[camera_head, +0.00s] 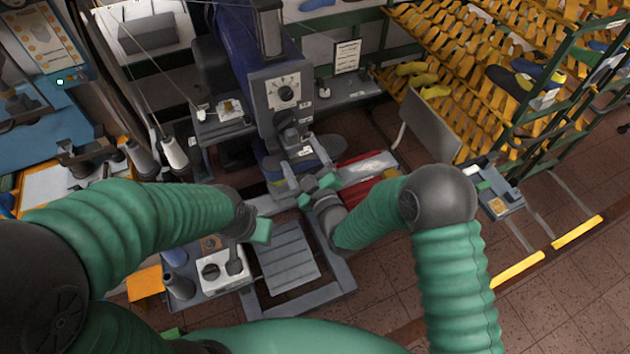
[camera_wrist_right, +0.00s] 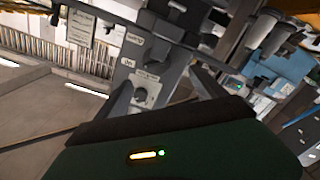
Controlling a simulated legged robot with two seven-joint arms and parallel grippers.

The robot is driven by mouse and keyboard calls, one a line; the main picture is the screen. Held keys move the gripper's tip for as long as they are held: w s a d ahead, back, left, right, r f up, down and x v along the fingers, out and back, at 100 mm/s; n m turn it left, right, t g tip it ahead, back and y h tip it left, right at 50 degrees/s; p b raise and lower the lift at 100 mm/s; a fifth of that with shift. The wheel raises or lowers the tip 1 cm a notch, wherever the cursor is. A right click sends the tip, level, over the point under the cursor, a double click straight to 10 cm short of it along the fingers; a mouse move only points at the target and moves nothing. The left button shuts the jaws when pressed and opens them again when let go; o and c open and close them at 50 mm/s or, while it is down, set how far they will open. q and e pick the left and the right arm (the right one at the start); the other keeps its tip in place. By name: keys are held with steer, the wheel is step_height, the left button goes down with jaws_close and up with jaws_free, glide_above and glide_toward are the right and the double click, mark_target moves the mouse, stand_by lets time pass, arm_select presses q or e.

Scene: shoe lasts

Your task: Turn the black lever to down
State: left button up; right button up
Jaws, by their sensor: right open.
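The grey-blue machine (camera_head: 275,75) stands ahead of me, with a round black dial (camera_head: 286,93) on its front panel. A dark part that looks like the black lever (camera_head: 290,135) sits below the dial; I cannot tell its setting. In the right wrist view, a labelled grey panel (camera_wrist_right: 150,55) with a dark knob-like part shows beyond the fingers. My right gripper (camera_head: 318,185) is open, in front of and below the dark part, with nothing seen between its fingers. My left gripper (camera_head: 262,230) is lower left, away from the machine's panel; its opening is unclear.
A slatted grey platform (camera_head: 286,262) lies between my arms. A red tray (camera_head: 368,178) is right of the machine. Yellow racks of shoe lasts (camera_head: 465,60) fill the upper right. Tiled floor lies open at lower right.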

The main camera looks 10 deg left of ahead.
steer(key=v, duration=0.8)
steer(key=shift+b, duration=0.3)
steer(key=shift+s+d, duration=0.1)
steer(key=shift+s, duration=0.05)
steer(key=shift+d, duration=0.15)
steer(key=shift+f+b, duration=0.1)
steer(key=shift+b, duration=0.2)
